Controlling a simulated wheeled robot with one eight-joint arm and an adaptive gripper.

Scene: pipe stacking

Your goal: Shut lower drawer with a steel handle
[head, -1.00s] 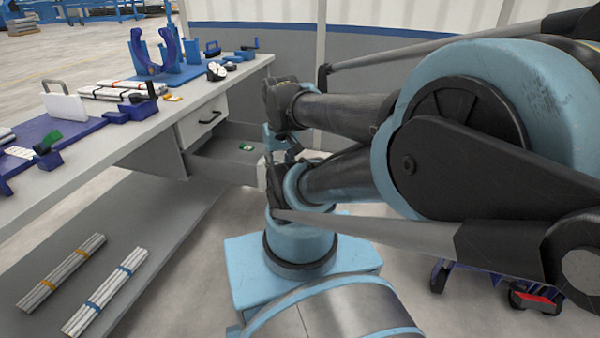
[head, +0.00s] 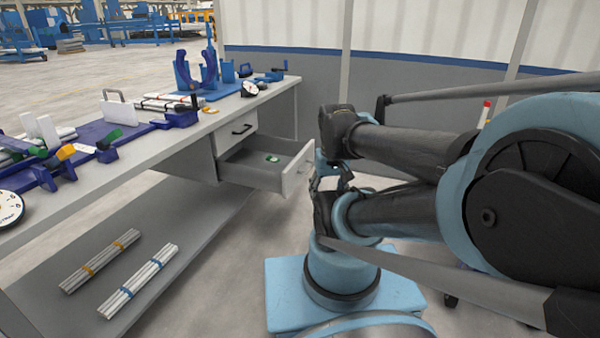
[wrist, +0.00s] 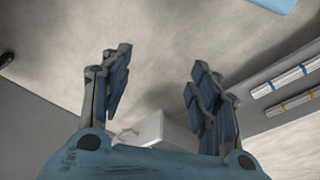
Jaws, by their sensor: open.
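The lower drawer (head: 262,172) is pulled out from under the workbench, and its light front panel (head: 297,171) faces right in the head view. A small green and white item lies inside it. The steel handle is small and hard to make out in the head view. In the wrist view, the pale drawer front (wrist: 150,130) shows low between my fingers, with a thin handle (wrist: 127,134) at its left side. My gripper (wrist: 158,82) is open and empty, with the fingers wide apart. In the head view it is just right of the drawer front, partly hidden by my arm; contact cannot be told.
The upper drawer (head: 237,131) with a black handle is shut. The workbench top (head: 150,150) holds blue fixtures, pipes and tools. Pipe bundles (head: 138,280) lie on the lower shelf (head: 190,245).

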